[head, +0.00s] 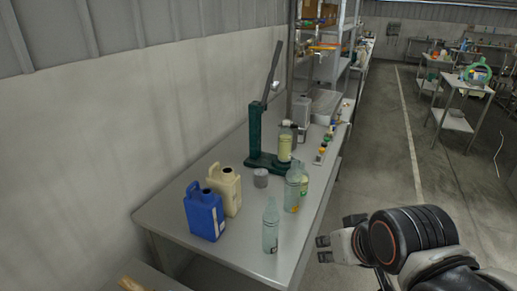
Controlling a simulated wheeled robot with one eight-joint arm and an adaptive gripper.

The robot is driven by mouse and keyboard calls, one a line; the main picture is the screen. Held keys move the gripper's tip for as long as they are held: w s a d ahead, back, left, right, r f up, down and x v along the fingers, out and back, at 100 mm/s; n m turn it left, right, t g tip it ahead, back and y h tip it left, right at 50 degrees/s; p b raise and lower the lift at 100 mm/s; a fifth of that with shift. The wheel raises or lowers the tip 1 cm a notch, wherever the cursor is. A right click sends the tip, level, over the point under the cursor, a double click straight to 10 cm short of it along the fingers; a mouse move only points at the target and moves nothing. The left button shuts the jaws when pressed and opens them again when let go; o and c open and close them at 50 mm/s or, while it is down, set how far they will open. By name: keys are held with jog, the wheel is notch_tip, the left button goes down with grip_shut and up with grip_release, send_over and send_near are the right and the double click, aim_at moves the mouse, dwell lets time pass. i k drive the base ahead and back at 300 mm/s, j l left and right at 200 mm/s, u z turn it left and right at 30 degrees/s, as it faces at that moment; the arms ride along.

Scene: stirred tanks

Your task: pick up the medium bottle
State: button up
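Clear glass bottles stand upright on a metal table. One bottle (271,230) is alone near the front edge, with a small label low on its side. I cannot tell for certain which is the medium one. My gripper (324,249) is right of the table, apart from all the bottles. Its fingers are small and partly hidden by my arm, so its opening is unclear. I see nothing held in it.
Floor (395,165) at right is clear.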

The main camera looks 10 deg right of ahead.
aim_at(285, 135)
jog(key=i+l+u, duration=0.1)
jog(key=u, duration=0.35)
jog(key=l+u, duration=0.1)
jog(key=u, duration=0.35)
jog(key=i+l+u, duration=0.1)
jog(key=u, duration=0.35)
jog(key=l+u, duration=0.25)
jog(key=u, duration=0.2)
